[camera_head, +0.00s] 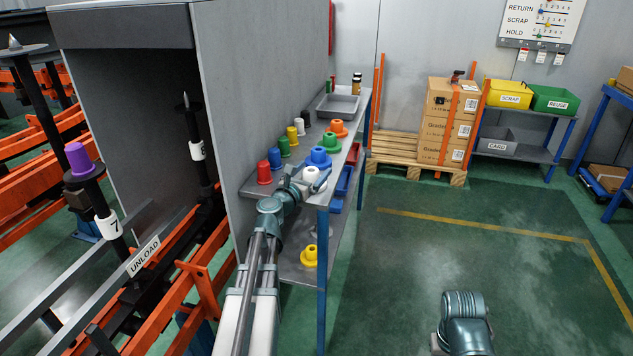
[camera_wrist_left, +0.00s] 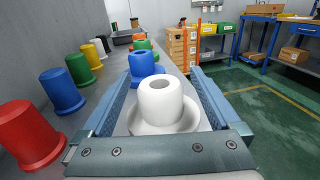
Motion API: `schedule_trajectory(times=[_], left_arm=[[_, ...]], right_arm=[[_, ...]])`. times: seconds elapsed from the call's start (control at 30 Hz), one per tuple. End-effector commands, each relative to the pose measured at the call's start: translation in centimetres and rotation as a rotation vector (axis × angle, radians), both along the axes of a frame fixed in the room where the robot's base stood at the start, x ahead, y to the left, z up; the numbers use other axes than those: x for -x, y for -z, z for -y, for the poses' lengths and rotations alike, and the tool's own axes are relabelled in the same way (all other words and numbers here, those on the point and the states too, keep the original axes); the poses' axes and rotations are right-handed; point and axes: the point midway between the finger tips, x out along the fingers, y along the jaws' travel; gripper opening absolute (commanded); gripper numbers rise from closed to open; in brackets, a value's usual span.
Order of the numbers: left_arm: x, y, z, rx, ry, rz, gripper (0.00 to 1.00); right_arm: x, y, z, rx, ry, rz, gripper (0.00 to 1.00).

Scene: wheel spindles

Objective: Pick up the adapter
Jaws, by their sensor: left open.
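A white flanged adapter (camera_head: 312,174) stands upright near the front end of the shelf top in the head view. My left gripper (camera_head: 308,183) is at it, open, with one finger on each side. In the left wrist view the white adapter (camera_wrist_left: 160,103) stands between the two fingers, its wide base low between them and its hollow top facing up. I cannot tell whether a finger touches the base. A blue flanged adapter (camera_head: 319,157) stands just behind, then a green one (camera_head: 329,141) and an orange one (camera_head: 338,128).
Left of the adapters runs a row of plain caps, with a red one (camera_head: 264,172) nearest. A grey tray (camera_head: 337,106) is at the shelf's far end. A yellow adapter (camera_head: 309,255) sits on the lower shelf. A grey panel (camera_head: 232,120) borders the shelf.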

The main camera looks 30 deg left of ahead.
Motion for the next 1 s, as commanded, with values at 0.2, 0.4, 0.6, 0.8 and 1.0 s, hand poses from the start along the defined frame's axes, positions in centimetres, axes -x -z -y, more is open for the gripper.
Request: schedule_trajectory(times=[0.2, 0.4, 0.6, 0.8, 1.0], left_arm=[[-1.56, 0.07, -1.18, 0.0, -0.006, 0.0, 0.96], [-1.46, 0.07, -1.12, 0.0, -0.005, 0.0, 0.94], [-1.46, 0.07, -1.09, 0.0, -0.005, 0.0, 0.58], [-1.46, 0.07, -1.09, 0.0, -0.005, 0.0, 0.23], [-1.47, 0.06, -1.08, 0.0, -0.005, 0.0, 0.0]], right_arm=[[-0.01, 0.07, 0.0, 0.0, 0.0, 0.0, 0.0], [-0.01, 0.07, 0.0, 0.0, 0.0, 0.0, 0.0], [-0.01, 0.07, 0.0, 0.0, 0.0, 0.0, 0.0], [-0.01, 0.07, 0.0, 0.0, 0.0, 0.0, 0.0], [-0.01, 0.06, 0.0, 0.0, 0.0, 0.0, 0.0]])
